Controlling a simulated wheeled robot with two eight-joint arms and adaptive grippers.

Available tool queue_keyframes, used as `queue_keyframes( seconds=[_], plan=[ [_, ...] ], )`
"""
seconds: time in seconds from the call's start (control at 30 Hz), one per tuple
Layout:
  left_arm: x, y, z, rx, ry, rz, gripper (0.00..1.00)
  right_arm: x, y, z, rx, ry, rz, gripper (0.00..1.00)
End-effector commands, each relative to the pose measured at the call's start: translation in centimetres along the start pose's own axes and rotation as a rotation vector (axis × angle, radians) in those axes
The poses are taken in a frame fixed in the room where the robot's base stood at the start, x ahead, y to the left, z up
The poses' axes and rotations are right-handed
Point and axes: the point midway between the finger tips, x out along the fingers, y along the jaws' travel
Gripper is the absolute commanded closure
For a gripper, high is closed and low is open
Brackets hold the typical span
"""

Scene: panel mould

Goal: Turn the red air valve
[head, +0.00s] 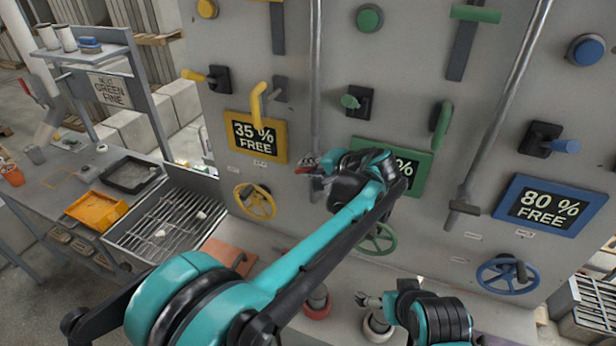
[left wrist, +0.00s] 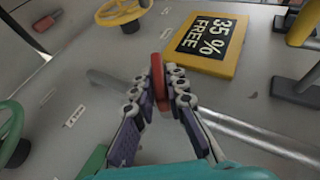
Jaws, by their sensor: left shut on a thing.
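The red air valve shows as a narrow red handle (left wrist: 158,84) between the fingertips in the left wrist view, in front of a grey pipe (left wrist: 240,130). My left gripper (left wrist: 160,90) is shut on it, with the finger pads on both sides. In the head view, a bit of red (head: 306,166) shows at the left gripper (head: 318,173), beside the vertical pipe right of the yellow 35 % panel. Most of the valve is hidden there by the gripper. My right gripper (head: 368,300) is low in the head view, apart from the valve; its finger opening is unclear.
The yellow 35 % panel (head: 257,136), yellow handwheel (head: 255,201), green handwheel (head: 377,240) and green panel (head: 415,160) surround the left gripper. The blue 80 % panel (head: 550,205) is farther right. A work table (head: 50,180) and grate (head: 165,222) stand left.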

Motion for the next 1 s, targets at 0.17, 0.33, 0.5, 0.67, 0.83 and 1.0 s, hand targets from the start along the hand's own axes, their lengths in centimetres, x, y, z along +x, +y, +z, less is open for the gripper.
queue_keyframes(
  seconds=[0.17, 0.33, 0.5, 0.67, 0.83, 1.0],
  plan=[
    [0.3, 0.9, 0.1, 0.064, 0.001, -0.152, 1.00, 2.4, 0.0, 1.7, 0.000, 0.000, 0.000, 0.00],
    [0.3, 1.0, 0.1, 0.120, 0.000, -0.288, 1.00, 4.0, 0.0, 2.9, 0.000, 0.000, 0.000, 0.00],
    [0.4, 1.0, 0.2, 0.166, -0.001, -0.399, 1.00, 5.4, 0.0, 3.9, 0.000, 0.000, 0.000, 0.00],
    [0.3, 0.9, 0.2, 0.199, -0.002, -0.476, 1.00, 6.3, 0.0, 4.5, 0.000, 0.000, 0.000, 0.00],
    [0.3, 0.8, 0.2, 0.219, -0.002, -0.525, 1.00, 6.8, 0.0, 4.9, 0.000, 0.000, 0.000, 0.00],
    [0.3, 0.7, 0.1, 0.229, -0.002, -0.547, 1.00, 7.0, 0.0, 5.0, 0.000, 0.000, 0.000, 0.00]
  ],
)
